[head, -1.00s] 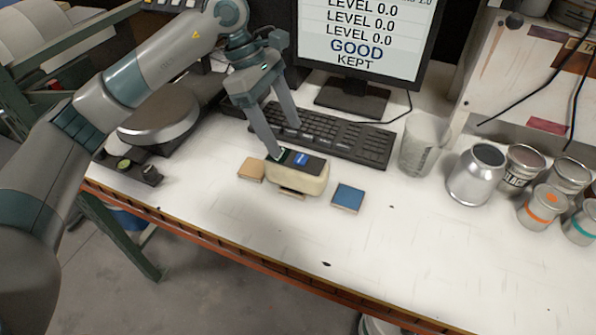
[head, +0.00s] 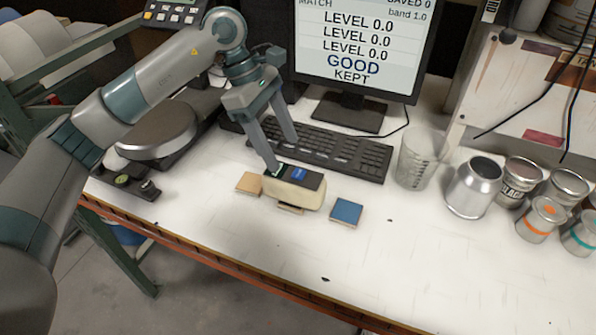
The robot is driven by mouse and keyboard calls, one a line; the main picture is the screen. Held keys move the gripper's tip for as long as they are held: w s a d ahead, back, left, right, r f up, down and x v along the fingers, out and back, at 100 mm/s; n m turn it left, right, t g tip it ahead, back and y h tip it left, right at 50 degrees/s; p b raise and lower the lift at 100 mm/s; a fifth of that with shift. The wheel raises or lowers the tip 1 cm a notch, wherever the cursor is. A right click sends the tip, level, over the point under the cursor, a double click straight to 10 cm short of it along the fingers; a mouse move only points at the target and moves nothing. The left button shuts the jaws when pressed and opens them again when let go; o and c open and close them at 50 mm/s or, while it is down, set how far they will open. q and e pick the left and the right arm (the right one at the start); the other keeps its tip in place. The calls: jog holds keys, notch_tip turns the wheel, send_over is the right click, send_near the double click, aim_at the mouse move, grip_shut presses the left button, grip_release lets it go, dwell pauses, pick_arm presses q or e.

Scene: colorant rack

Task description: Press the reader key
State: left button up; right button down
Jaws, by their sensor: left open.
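The reader (head: 296,194) is a small cream block with a dark top and a blue patch (head: 299,174), on the white bench in the head view. A tan square (head: 249,184) lies left of it and a blue square (head: 346,212) right of it. My left gripper (head: 284,156) is open, pointing down, with nothing between its fingers. Its nearer fingertip is at the reader's back left top edge; I cannot tell whether it touches. The other fingertip is behind, over the keyboard. My right gripper is not in view.
The keyboard (head: 345,152) lies behind the reader, before a monitor (head: 357,50) reading "GOOD KEPT" and "LEVEL 0.0". A clear beaker (head: 415,163), a silver pot (head: 474,188) and several cans stand to the right. The bench front is clear.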

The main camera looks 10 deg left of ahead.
pick_arm(q)
grip_shut()
dwell(1.5)
